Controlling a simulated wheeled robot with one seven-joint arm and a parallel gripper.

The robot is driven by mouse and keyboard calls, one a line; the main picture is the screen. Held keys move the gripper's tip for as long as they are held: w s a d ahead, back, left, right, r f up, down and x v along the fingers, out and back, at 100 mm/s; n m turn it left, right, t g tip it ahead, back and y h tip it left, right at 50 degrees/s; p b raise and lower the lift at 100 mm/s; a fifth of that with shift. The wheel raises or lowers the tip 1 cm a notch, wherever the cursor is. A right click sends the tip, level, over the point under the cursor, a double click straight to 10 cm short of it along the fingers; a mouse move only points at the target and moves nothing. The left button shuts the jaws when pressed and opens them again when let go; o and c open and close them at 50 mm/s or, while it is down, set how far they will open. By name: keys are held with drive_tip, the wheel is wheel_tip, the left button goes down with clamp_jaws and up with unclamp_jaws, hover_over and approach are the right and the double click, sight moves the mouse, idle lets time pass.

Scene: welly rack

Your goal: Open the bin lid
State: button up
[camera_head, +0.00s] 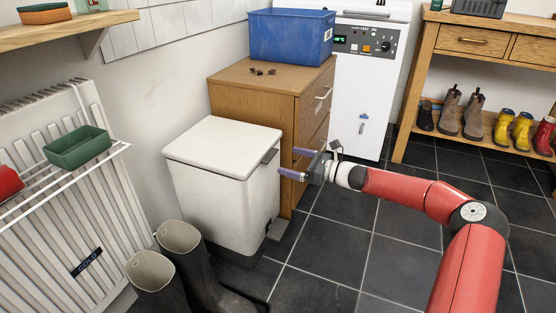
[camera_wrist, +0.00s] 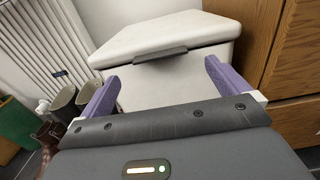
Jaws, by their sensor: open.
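The white bin (camera_head: 222,195) stands on the floor against the wall, and its flat lid (camera_head: 225,140) is shut. A small grey handle tab (camera_head: 270,156) sticks out from the lid's edge. In the wrist view the lid (camera_wrist: 165,33) is at the top, with the grey handle (camera_wrist: 160,55) at its front edge. My gripper (camera_head: 292,163) is open and empty, just right of the bin's handle side. In the wrist view its two purple fingers (camera_wrist: 158,82) point at the bin, one on each side of the handle's line. The handle appears ahead of the fingertips, apart from them.
A wooden cabinet (camera_head: 240,95) with a blue crate (camera_head: 290,37) on top stands directly behind the bin. Grey boots (camera_head: 182,238) stand in front of it, near a white radiator (camera_head: 62,190). The dark tiled floor (camera_head: 345,235) to the right is clear.

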drive_tip(key=x, duration=0.5)
drive_tip(key=shift+w+a, duration=0.1)
drive_tip(key=shift+a, duration=0.2)
